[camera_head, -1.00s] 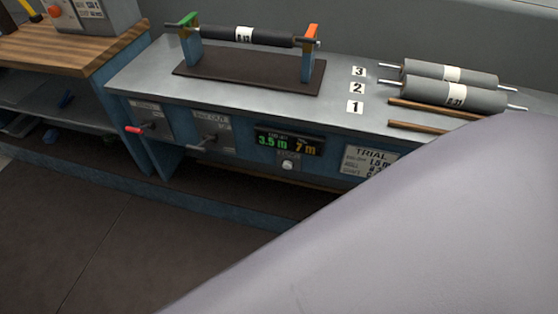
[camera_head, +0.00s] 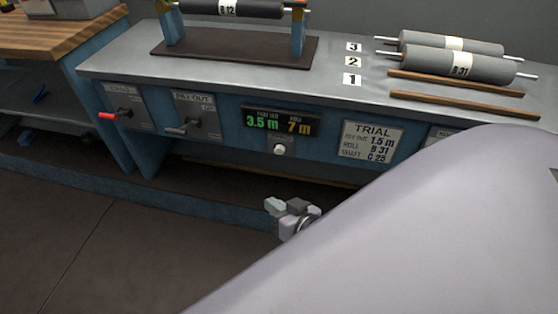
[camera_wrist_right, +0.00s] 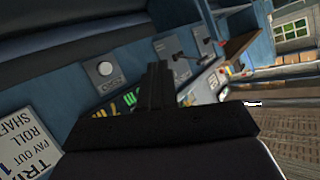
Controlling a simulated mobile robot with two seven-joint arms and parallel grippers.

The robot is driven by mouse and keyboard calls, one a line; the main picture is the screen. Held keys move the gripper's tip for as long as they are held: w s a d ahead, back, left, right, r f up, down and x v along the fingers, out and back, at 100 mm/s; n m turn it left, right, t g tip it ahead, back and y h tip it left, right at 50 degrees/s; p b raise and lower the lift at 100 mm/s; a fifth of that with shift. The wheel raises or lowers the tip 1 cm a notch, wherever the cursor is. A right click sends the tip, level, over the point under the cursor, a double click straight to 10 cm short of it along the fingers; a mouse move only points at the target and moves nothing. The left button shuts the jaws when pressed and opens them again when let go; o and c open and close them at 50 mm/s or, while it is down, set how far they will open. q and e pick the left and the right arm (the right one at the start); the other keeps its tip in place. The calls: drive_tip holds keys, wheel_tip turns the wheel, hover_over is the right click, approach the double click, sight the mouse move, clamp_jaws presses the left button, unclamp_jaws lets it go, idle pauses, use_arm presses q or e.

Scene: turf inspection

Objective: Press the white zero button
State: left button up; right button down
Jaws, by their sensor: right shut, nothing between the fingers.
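The white zero button (camera_head: 280,150) is a small round knob on the blue front panel, just below the lit display (camera_head: 280,122) reading 3.5 m and 7 m. It also shows in the right wrist view (camera_wrist_right: 105,68), on a grey plate to the left of the fingers. My right gripper (camera_head: 284,207) is shut and empty. In the head view it appears below the button, apart from it, partly covered by my own arm. In the right wrist view the closed dark fingers (camera_wrist_right: 156,88) partly hide the display. My left gripper is not in view.
A red-handled lever (camera_head: 122,113) and a dark-handled lever (camera_head: 187,127) stick out left of the display. A TRIAL sign (camera_head: 371,142) is to the right. The bench top (camera_head: 220,83) holds a roll stand (camera_head: 237,48) and spare rolls (camera_head: 461,64).

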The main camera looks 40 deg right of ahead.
use_arm(q)
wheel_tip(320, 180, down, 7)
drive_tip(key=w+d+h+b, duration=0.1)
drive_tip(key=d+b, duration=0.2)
drive_tip(key=b, duration=0.7)
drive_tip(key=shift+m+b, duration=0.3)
use_arm(e)
drive_tip(key=w+d+f+m+t+h, duration=0.2)
drive_tip(key=w+d+f+m+t, duration=0.1)
drive_tip(key=w, duration=0.5)
wheel_tip(320, 180, down, 2)
drive_tip(key=d+m, duration=0.1)
drive_tip(key=m, duration=0.1)
drive_tip(key=shift+d+f+m, duration=0.2)
drive_tip(key=shift+d+m, duration=0.2)
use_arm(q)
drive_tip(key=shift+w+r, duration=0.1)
use_arm(e)
drive_tip(key=shift+w, duration=0.1)
drive_tip(key=shift+d, duration=0.1)
